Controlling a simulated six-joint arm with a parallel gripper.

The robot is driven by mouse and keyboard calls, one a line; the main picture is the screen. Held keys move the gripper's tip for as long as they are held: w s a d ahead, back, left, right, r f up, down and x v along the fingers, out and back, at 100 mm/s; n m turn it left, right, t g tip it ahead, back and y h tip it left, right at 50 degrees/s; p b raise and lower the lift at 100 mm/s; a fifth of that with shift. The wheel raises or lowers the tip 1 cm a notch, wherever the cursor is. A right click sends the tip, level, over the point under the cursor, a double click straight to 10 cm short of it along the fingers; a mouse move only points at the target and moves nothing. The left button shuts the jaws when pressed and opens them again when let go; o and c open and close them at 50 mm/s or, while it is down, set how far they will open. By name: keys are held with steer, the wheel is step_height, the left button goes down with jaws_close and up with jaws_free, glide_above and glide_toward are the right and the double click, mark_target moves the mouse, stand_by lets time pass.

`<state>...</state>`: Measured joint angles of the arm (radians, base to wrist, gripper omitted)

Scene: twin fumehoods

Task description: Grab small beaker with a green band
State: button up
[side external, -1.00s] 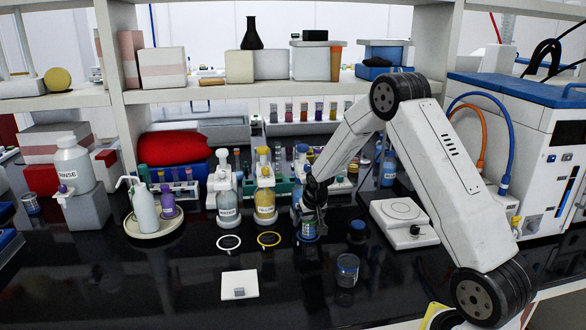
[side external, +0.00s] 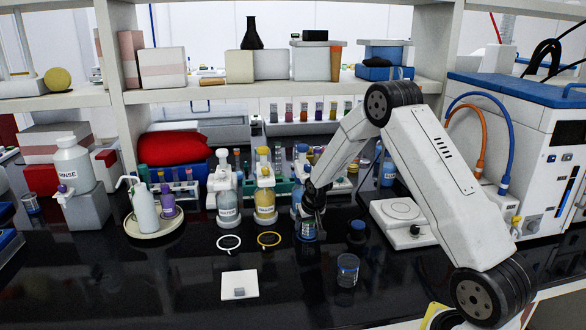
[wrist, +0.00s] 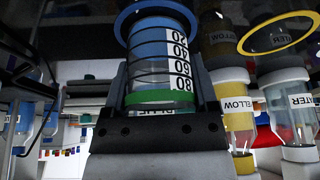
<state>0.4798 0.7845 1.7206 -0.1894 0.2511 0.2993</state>
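The small beaker with the green band (wrist: 160,98) fills the upper middle of the wrist view, which looks upside down. It has a blue rim, dark graduation lines and a white number strip. My gripper (wrist: 160,85) has one finger on each side of it, close to its walls; whether both fingers press on the glass is unclear. In the side external view, the beaker (side external: 307,233) stands on the black bench just below my gripper (side external: 311,215), which partly hides it. The finger opening is too small and dark to judge there.
Another beaker (side external: 347,270) and a dark blue-topped item (side external: 357,231) stand right of my gripper. A blue-capped bottle (side external: 298,197) is close behind it. Yellow (side external: 265,204) and water (side external: 227,206) bottles stand left. A hotplate (side external: 402,219) is to the right. The front bench is mostly clear.

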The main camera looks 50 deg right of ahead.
steer(key=c, duration=0.5)
steer(key=shift+r, duration=0.1)
steer(key=shift+r, duration=0.6)
steer(key=shift+s+a, duration=0.75)
steer(key=shift+s, duration=0.35)
steer(key=shift+s+a, duration=0.8)
steer(key=shift+s, duration=0.35)
steer(key=shift+s+a, duration=0.75)
steer(key=shift+s, duration=0.35)
step_height(320, 180, up, 14)
steer(key=shift+f, duration=0.15)
